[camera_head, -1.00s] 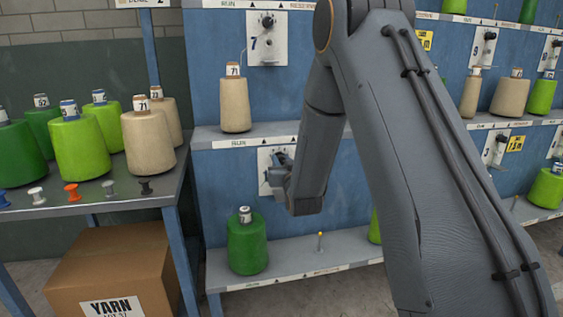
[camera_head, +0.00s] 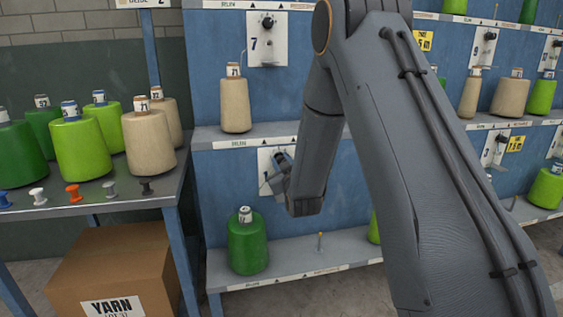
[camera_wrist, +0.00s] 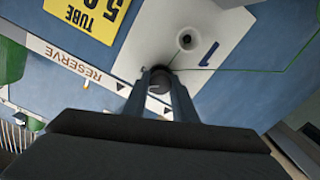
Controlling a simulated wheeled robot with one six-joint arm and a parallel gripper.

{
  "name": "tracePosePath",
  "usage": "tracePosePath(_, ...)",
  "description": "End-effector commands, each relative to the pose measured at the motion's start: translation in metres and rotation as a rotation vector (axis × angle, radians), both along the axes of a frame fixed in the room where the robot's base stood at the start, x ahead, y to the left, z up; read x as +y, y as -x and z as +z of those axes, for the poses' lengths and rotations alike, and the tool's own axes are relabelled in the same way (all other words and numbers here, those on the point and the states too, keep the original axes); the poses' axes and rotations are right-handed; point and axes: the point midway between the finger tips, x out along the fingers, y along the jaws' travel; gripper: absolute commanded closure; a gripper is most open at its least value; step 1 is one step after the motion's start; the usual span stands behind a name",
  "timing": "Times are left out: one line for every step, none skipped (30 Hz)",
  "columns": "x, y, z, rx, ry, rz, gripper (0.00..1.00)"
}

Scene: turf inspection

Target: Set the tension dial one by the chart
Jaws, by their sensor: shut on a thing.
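The tension dial one is a dark round knob (camera_wrist: 160,80) on a white plate (camera_wrist: 207,38) marked 1, in the wrist view. My gripper (camera_wrist: 160,76) is shut on the knob, one finger on each side. The fingers hide part of the knob, so its pointer and setting cannot be read. In the head view, my gripper (camera_head: 279,168) is at the white plate (camera_head: 265,158) below the middle shelf, and my arm hides part of that area. No legible chart shows; a yellow card (camera_wrist: 88,14) reading TUBE and a partly cut number is beside the plate.
A dark round eyelet (camera_wrist: 187,40) with a thread sits close to the knob. A green cone (camera_head: 247,242) stands on the lower shelf, a beige cone (camera_head: 235,104) on the upper one. A table (camera_head: 110,205) with several cones and small pegs is at the left, a carton (camera_head: 115,270) below.

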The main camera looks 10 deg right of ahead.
Motion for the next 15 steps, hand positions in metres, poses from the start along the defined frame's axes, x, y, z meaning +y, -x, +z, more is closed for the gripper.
tracePosePath(0.0008, -0.0001, 0.0009, -0.001, 0.03, 0.002, 0.97)
tracePosePath(0.0009, -0.0001, 0.0008, -0.001, 0.048, 0.002, 0.97)
tracePosePath(0.0009, -0.0001, 0.0007, -0.001, 0.071, 0.002, 0.97)
tracePosePath(0.0009, -0.0001, 0.0007, -0.001, 0.088, 0.002, 0.97)
tracePosePath(0.001, -0.0001, 0.0006, -0.001, 0.103, 0.002, 0.97)
tracePosePath(0.001, -0.0001, 0.0006, -0.001, 0.122, 0.002, 0.97)
tracePosePath(0.0012, -0.0001, 0.0007, -0.001, 0.134, 0.002, 0.97)
tracePosePath(0.0011, -0.0002, 0.0006, -0.001, 0.147, 0.002, 0.97)
tracePosePath(0.0012, -0.0002, 0.0006, -0.001, 0.16, 0.002, 0.97)
tracePosePath(0.0012, -0.0002, 0.0006, -0.001, 0.169, 0.002, 0.97)
tracePosePath(0.0013, -0.0002, 0.0005, -0.001, 0.178, 0.002, 0.97)
tracePosePath(0.0013, -0.0002, 0.0005, -0.001, 0.186, 0.002, 0.97)
tracePosePath(0.0013, -0.0002, 0.0005, -0.001, 0.192, 0.002, 0.97)
tracePosePath(0.0014, -0.0002, 0.0005, -0.001, 0.197, 0.002, 0.97)
tracePosePath(0.0014, -0.0002, 0.0004, -0.001, 0.202, 0.002, 0.97)
